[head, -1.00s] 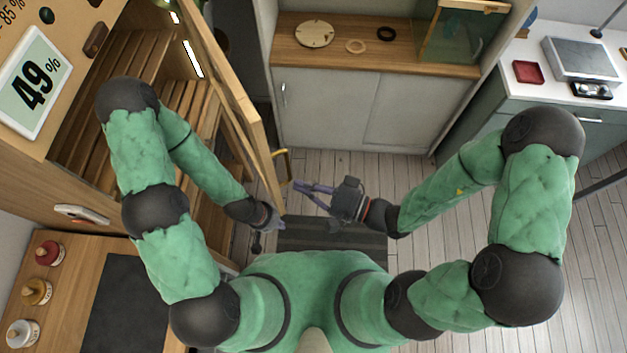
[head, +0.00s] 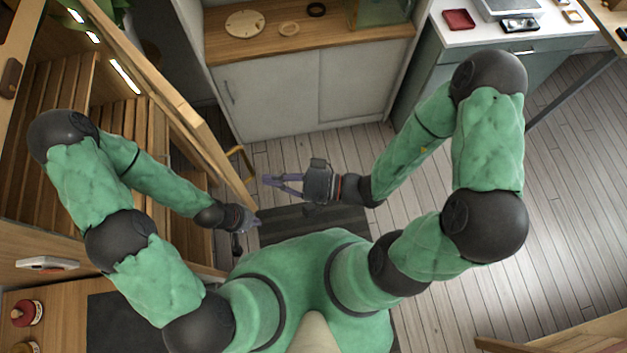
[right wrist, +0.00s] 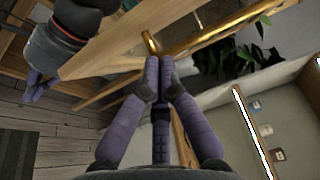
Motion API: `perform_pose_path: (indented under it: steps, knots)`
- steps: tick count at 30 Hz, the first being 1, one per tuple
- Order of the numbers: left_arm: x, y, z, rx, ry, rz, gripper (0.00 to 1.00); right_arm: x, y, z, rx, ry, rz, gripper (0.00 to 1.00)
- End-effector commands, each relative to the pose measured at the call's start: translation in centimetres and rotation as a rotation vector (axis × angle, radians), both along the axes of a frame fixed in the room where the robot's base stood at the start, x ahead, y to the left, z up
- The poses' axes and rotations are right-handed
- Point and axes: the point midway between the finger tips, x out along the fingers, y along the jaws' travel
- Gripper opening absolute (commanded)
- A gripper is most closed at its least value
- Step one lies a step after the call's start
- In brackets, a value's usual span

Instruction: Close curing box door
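The curing box (head: 30,235) is at the left of the head view, with slatted wooden shelves inside. Its wood-framed door (head: 185,120) stands open, angled out toward the middle floor. The brass door handle (head: 238,152) is on the door's far face; it shows large in the right wrist view (right wrist: 215,38). My right gripper (head: 265,181) is beside the handle, its fingertips together and holding nothing visible; they appear just short of the handle. My left gripper (head: 252,224) is low, near the door's free edge on the box side; its finger opening is unclear. It also shows in the right wrist view (right wrist: 36,88).
A low cabinet (head: 275,100) with a wooden top, holding discs and rings, stands at the back. A white counter (head: 475,35) with a red tray (head: 458,19) is at upper right. A bottle (head: 27,313) stands at lower left. The floor (head: 560,170) at right is clear.

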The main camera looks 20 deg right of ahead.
Motion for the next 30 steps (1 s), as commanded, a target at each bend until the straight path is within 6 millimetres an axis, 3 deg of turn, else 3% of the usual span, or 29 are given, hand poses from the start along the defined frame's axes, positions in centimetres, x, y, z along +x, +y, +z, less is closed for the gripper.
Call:
perform_pose_path:
  steps: [24, 30]
  knots:
    - [0.0, 0.0, 0.0, 0.0, 0.0, 0.0, 0.0, -3.5, -8.1, -0.1, -0.002, 0.001, -0.006, 0.0]
    - [0.0, 0.0, 0.0, 0.0, 0.0, 0.0, 0.0, -4.1, -9.3, -0.1, -0.002, 0.001, -0.003, 0.0]
